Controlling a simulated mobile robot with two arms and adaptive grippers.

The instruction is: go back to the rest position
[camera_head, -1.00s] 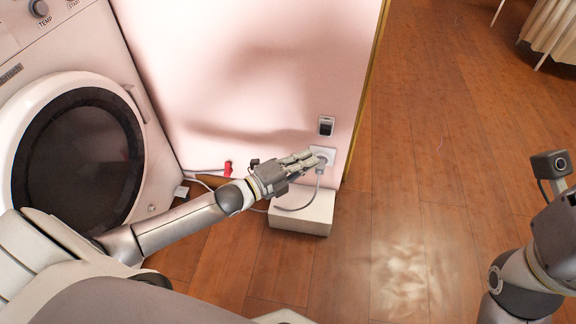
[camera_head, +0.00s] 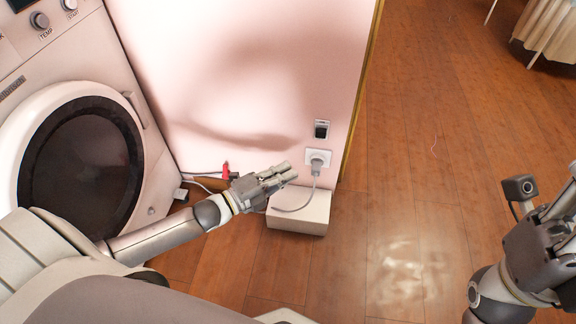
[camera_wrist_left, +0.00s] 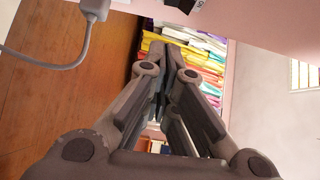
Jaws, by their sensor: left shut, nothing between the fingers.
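My left gripper (camera_head: 286,174) is shut and empty in the head view, in front of the pink wall and just left of a grey plug (camera_head: 316,168). The plug sits in the wall socket (camera_head: 325,154), and its cord hangs down. In the left wrist view the two fingers of the left gripper (camera_wrist_left: 168,50) meet with nothing held, and the plug (camera_wrist_left: 95,8) is apart from them at the upper left. My right gripper is only partly in the head view, at the right edge; its fingertips are cut off.
A washing machine (camera_head: 25,200) with a round dark door stands at the left. A white box (camera_head: 318,215) sits on the floor below the socket. A black wall fitting (camera_head: 321,130) is above the socket. A red item (camera_head: 225,170) lies by the wall. Wooden floor (camera_head: 420,150) at the right is clear.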

